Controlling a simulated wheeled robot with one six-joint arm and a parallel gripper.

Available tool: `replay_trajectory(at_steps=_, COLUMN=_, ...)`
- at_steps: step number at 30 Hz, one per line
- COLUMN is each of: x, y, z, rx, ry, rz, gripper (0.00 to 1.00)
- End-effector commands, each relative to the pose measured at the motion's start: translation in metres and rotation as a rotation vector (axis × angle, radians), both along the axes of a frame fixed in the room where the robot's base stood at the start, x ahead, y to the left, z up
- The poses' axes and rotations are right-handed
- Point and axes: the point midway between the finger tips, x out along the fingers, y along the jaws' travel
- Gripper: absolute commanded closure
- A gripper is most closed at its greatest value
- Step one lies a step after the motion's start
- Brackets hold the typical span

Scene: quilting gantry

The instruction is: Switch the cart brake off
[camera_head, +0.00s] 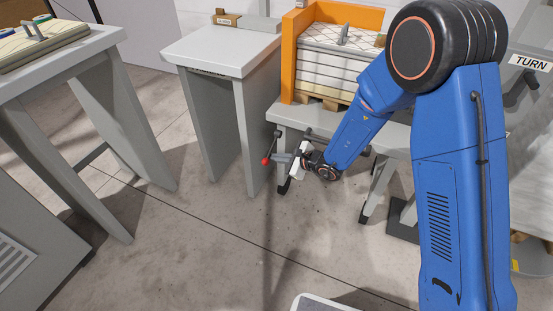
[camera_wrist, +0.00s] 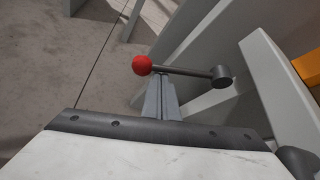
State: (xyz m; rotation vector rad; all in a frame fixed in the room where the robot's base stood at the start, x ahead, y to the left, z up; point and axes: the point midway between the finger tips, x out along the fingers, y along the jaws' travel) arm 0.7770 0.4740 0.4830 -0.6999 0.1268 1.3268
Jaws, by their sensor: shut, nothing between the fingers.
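The brake lever is a dark rod (camera_wrist: 185,70) with a red ball knob (camera_wrist: 142,65) at its left end and a dark round hub (camera_wrist: 221,75) at its right end. In the head view the red knob (camera_head: 266,160) hangs low beside the cart's near left leg, with the hub above it. The grey cart (camera_head: 385,133) carries the quilt stack. My gripper (camera_wrist: 160,80) is shut and empty, its fingertips right at the rod close to the knob. It also shows in the head view (camera_head: 279,159). I cannot tell whether the fingertips touch the rod.
A grey table (camera_head: 222,48) stands left of the cart, close to the lever. Another grey table (camera_head: 70,55) is at the far left. An orange-sided rack (camera_head: 293,60) of layered quilts (camera_head: 330,75) sits on the cart. Open floor (camera_head: 200,250) lies in front.

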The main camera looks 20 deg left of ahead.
Motion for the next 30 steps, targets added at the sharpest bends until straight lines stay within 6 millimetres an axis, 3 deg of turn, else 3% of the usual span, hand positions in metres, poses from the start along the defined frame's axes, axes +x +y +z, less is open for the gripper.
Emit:
replay_trajectory(at_steps=11, x=-0.003, y=0.001, z=0.008, rx=0.01, ry=0.076, rz=0.002, gripper=1.0)
replay_trajectory(at_steps=21, x=-0.01, y=0.001, z=0.034, rx=0.01, ry=0.126, rz=0.001, gripper=1.0)
replay_trajectory(at_steps=30, x=-0.01, y=0.001, z=0.035, rx=0.011, ry=0.125, rz=0.001, gripper=1.0)
